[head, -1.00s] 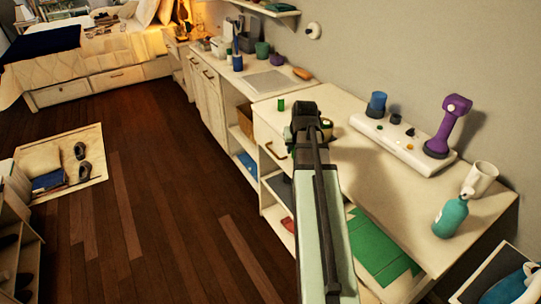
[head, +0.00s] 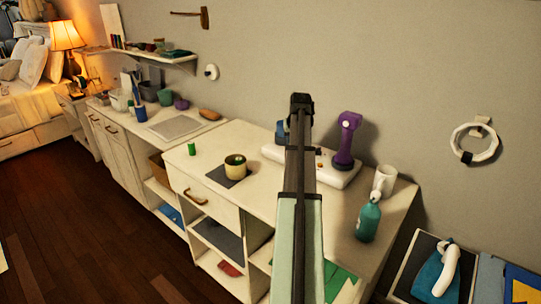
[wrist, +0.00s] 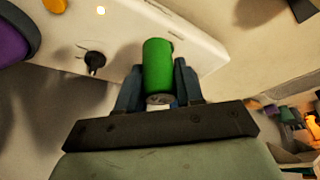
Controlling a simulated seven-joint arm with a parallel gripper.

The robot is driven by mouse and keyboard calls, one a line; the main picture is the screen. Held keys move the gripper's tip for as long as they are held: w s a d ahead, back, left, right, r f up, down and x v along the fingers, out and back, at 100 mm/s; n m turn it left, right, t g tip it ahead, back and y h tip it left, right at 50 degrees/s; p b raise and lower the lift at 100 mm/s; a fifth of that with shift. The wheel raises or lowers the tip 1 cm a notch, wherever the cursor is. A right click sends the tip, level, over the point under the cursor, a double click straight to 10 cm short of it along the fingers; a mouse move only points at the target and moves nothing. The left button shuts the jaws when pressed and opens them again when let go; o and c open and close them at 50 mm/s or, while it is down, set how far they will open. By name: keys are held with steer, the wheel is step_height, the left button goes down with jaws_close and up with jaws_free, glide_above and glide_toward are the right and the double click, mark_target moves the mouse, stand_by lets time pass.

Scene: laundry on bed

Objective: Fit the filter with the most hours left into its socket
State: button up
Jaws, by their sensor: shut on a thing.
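My gripper (wrist: 158,85) is shut on a green cylinder (wrist: 158,65), seen in the wrist view with a grey end and no readable hours. In the head view my gripper (head: 301,103) hides what it holds. A second green cylinder (head: 192,149) stands on the cabinet top. The long white base (head: 338,176) lies behind my arm and also shows in the wrist view (wrist: 130,38), beyond the held cylinder. I cannot tell whether the cylinder touches it. No socket is clearly visible.
A purple device (head: 346,143) stands at the base's right, and a blue piece (head: 281,133) at its left. A teal bottle (head: 368,220) and white mug (head: 385,180) stand near the right edge. A black knob (wrist: 95,62) sits on the base. The front cabinet top is mostly clear.

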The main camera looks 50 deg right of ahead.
steer(key=w+d+r+n+y, duration=0.1)
steer(key=w+d+r+n, duration=0.1)
steer(key=d, duration=0.4)
steer(key=w+d+r+n+t+y, duration=0.1)
steer(key=w+d+r+n, duration=0.1)
steer(key=d+r+n, duration=0.1)
steer(key=d+n, duration=0.1)
steer(key=d, duration=0.1)
steer(key=shift+d, duration=0.4)
steer(key=shift+s+r, duration=0.1)
steer(key=shift+f, duration=2.9)
steer(key=shift+f, duration=1.1)
